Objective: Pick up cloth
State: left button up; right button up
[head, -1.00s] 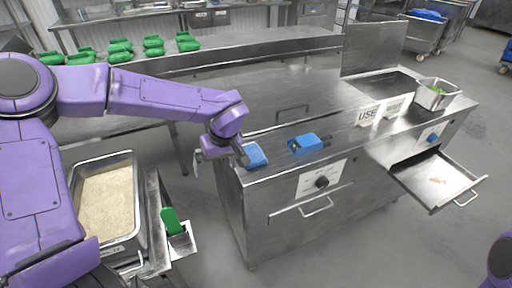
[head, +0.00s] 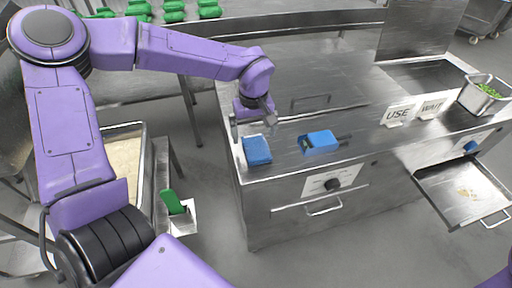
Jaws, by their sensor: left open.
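A blue cloth (head: 257,150), folded into a small block, lies on the near left corner of the steel counter (head: 290,120). My left gripper (head: 252,122) is open and empty. It hangs just behind the cloth and appears apart from it. A second blue item (head: 319,141) with a dark part on its right side lies on the counter to the right of the cloth. My right gripper is out of view; only a bit of my right arm shows at the lower right edge.
Signs reading USE (head: 398,114) and WAIT (head: 431,108) stand on the counter. A steel container with green contents (head: 484,94) is at the far right, above an open drawer (head: 462,190). A rice tray (head: 125,160) and a green-handled tool (head: 173,202) are at left.

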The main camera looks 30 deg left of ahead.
aim_at(256, 142)
pick_arm(q)
jog(key=f, duration=0.3)
jog(key=shift+w+d+f, duration=0.2)
jog(key=shift+w+d, duration=0.05)
jog(key=shift+f, duration=0.2)
jog(key=shift+s+a+r, duration=0.1)
jog(key=shift+s+a, duration=0.05)
jog(key=shift+s, duration=0.15)
jog(key=shift+w, duration=0.15)
jog(key=c, duration=1.1)
jog(key=shift+o, duration=0.2)
